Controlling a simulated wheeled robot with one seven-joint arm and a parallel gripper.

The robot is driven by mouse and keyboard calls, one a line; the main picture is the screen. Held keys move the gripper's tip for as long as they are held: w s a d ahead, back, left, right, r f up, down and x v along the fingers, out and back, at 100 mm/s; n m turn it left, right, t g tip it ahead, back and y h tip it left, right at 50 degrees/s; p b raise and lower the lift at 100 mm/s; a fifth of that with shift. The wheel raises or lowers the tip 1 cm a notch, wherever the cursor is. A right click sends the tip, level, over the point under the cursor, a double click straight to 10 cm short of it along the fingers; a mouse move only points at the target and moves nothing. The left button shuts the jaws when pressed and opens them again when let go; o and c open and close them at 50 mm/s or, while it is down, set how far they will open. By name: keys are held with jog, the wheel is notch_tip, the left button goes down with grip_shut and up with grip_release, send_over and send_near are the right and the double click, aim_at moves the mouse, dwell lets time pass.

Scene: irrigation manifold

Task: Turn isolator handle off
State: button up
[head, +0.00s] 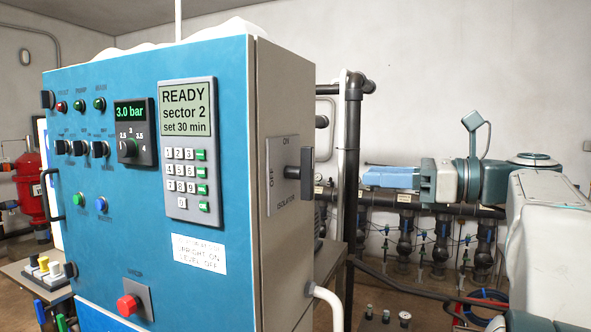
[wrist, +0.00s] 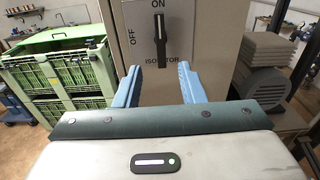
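The isolator handle (head: 306,173) is a black lever on a grey plate (head: 276,188) on the right side of the blue-fronted control cabinet (head: 230,130). In the wrist view the handle (wrist: 158,40) stands upright with its white line toward ON at the top; OFF is at the left of the plate. My gripper (head: 388,177) is to the right of the handle in the head view, pointing at it with a clear gap. In the wrist view my gripper (wrist: 158,82) has its two blue fingers wide apart, with nothing between them, below the handle in the picture.
In the head view a black vertical pipe (head: 352,200) stands between the cabinet and my gripper, and valves (head: 405,235) line the wall behind. The wrist view shows green crates (wrist: 62,75) at left and a dark motor-like unit (wrist: 268,88) at right.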

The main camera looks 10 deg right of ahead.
aim_at(312, 166)
jog(key=x, duration=0.4)
jog(key=p+x, duration=0.1)
jog(key=x, duration=0.3)
jog(key=r+p+x, duration=0.1)
jog(key=x, duration=0.4)
jog(key=shift+w+a+r, duration=0.1)
jog(key=shift+r, duration=0.05)
grip_shut()
